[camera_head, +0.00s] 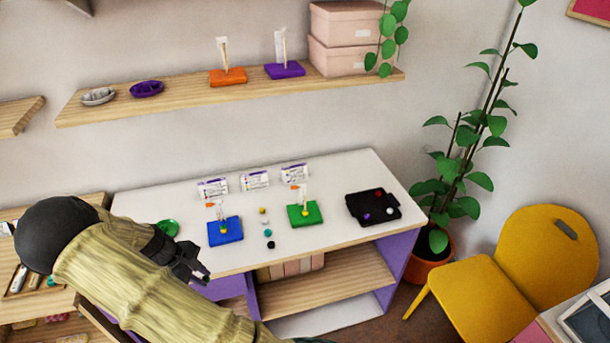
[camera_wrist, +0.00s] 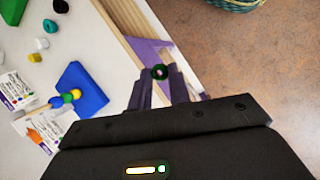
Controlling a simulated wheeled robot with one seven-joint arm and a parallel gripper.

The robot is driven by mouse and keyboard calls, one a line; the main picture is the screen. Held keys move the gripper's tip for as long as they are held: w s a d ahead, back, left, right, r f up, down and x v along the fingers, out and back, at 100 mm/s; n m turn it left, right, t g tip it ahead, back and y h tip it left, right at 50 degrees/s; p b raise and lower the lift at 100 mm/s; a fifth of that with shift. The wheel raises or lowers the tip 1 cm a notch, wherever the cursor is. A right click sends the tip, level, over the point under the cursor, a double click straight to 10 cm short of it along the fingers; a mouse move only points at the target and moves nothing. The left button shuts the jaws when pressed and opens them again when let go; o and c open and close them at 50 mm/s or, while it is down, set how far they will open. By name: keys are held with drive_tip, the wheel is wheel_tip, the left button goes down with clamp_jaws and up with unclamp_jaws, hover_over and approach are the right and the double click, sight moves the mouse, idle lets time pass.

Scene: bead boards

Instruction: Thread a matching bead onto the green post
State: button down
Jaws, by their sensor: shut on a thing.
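The green board (camera_head: 315,217) stands on the white table with a pale upright post (camera_head: 305,193) and a yellow bead (camera_head: 305,212) low on it. A corner of this board also shows in the wrist view (camera_wrist: 12,10). My gripper (camera_head: 204,277) is at the table's front edge, left of and nearer than both bead boards. In the wrist view my gripper (camera_wrist: 160,76) is shut on a dark green bead (camera_wrist: 154,71), held at the fingertips with its hole facing the camera. In the head view the held bead is too small to make out.
The blue board (camera_head: 228,237) with a beaded post is between my gripper and the green board. Loose yellow (camera_wrist: 50,26), teal (camera_wrist: 41,43), white (camera_wrist: 34,57) and black (camera_wrist: 61,6) beads lie between the boards. A black tray (camera_head: 363,200) is at right.

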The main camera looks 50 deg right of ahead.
drive_tip(key=a+f+m+g+y, duration=0.1)
drive_tip(key=a+f+m+g, duration=0.1)
drive_tip(key=a+f+m, duration=0.3)
wheel_tip(320, 180, down, 2)
drive_tip(key=shift+s+a+f+m+y, duration=0.15)
drive_tip(key=shift+a+m+y, duration=0.15)
drive_tip(key=shift+a, duration=0.85)
